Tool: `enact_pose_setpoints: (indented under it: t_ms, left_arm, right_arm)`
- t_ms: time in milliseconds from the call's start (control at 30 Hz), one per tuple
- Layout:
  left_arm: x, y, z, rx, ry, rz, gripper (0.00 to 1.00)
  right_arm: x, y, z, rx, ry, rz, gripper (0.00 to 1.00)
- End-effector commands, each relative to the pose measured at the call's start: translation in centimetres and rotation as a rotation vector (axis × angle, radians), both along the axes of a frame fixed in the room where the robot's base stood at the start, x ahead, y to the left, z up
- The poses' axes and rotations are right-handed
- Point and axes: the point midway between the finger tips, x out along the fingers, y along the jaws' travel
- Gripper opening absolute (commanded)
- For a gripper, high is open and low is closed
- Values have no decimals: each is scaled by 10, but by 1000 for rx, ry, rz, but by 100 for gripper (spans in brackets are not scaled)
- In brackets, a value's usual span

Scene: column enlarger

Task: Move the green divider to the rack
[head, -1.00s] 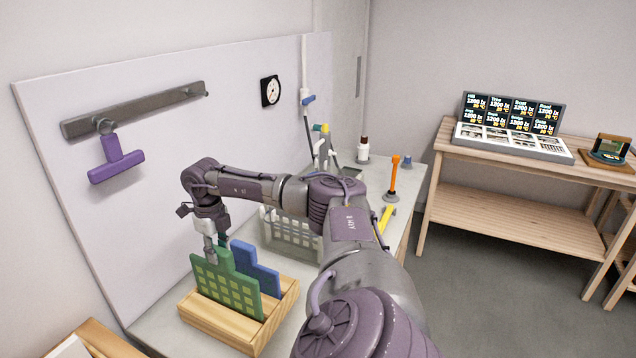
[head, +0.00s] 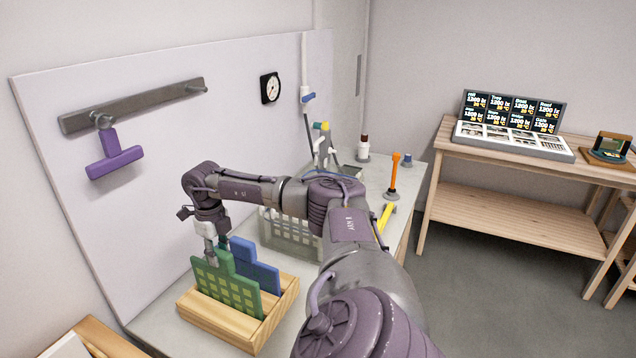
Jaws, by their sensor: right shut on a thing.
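The green divider (head: 226,288), a flat panel with a grid of pale squares and a raised tab, stands upright in the wooden rack (head: 215,326). A blue divider (head: 256,270) stands behind it in the same rack. My right gripper (head: 217,252) points down over the green divider and is shut on its top tab. The fingertips are partly hidden by the arm's wrist and the tab. The lower edge of the divider is hidden inside the rack. My left gripper is not in view.
A pale slotted crate (head: 291,236) stands behind my right arm, partly hidden. An orange-handled tool (head: 393,176) and a yellow one (head: 386,217) are at the bench's right. A purple T-shaped piece (head: 114,158) hangs on the wall panel.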

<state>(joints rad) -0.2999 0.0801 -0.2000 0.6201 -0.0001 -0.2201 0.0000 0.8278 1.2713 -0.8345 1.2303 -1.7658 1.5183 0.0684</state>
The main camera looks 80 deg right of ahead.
Motion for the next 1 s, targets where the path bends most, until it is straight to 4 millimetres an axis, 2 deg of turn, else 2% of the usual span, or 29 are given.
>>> enact_pose_setpoints:
  t_ms: [1000]
  left_arm:
    - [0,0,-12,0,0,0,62]
  right_arm:
    - [0,0,-21,0,-1,0,0]
